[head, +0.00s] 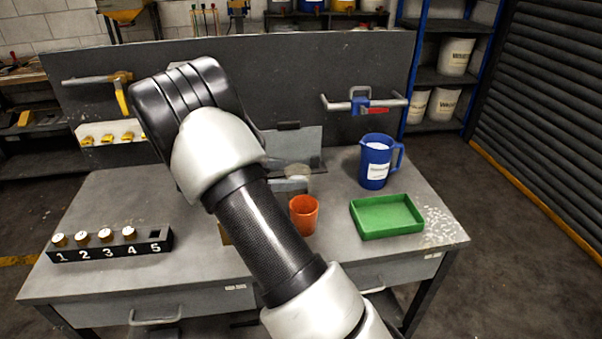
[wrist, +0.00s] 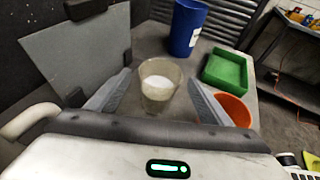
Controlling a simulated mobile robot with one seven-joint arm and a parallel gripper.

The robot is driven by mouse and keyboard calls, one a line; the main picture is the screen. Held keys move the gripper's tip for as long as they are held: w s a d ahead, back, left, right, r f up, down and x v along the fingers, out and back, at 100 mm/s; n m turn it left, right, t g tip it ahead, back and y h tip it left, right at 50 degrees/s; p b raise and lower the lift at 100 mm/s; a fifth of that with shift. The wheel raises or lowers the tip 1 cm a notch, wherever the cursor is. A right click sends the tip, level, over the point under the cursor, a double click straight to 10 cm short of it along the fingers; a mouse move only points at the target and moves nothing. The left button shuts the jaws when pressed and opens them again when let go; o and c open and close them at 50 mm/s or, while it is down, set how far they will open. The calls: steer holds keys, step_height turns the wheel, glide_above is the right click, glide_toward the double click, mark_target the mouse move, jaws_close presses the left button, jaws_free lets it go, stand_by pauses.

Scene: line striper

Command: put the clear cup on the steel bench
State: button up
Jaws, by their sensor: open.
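The clear cup (wrist: 160,82) is see-through, with something white inside. In the wrist view it stands upright between the spread fingers of my gripper (wrist: 160,88), with a gap showing on each side. My gripper is open. The cup appears to rest on the grey steel bench (wrist: 150,30), though its base is partly hidden by my gripper body. My arm hides most of my gripper there.
An orange cup (head: 304,215) stands close by, near my right finger in the wrist view. A green tray (head: 387,232) and blue jug (head: 375,165) are to the right. A numbered black rack (head: 110,253) is at the left. A grey upright plate (wrist: 75,60) stands left of the clear cup.

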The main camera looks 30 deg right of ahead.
steer(key=s+a+r+m+t+y, duration=0.1)
steer(key=s+a+r+m+y, duration=0.3)
steer(key=s, duration=0.6)
steer(key=s+a+r+m+t+y, duration=0.1)
steer(key=s+a+r+m+y, duration=0.4)
steer(key=s, duration=0.5)
steer(key=s+a+r+m+t+y, duration=0.2)
steer(key=s+a+r+m+y, duration=0.2)
steer(key=s+r+m, duration=0.3)
steer(key=s+m, duration=0.3)
steer(key=shift+a+r, duration=0.2)
steer(key=shift+r, duration=0.15)
step_height(320, 180, up, 12)
steer(key=p, duration=1.2)
steer(key=shift+r, duration=0.15)
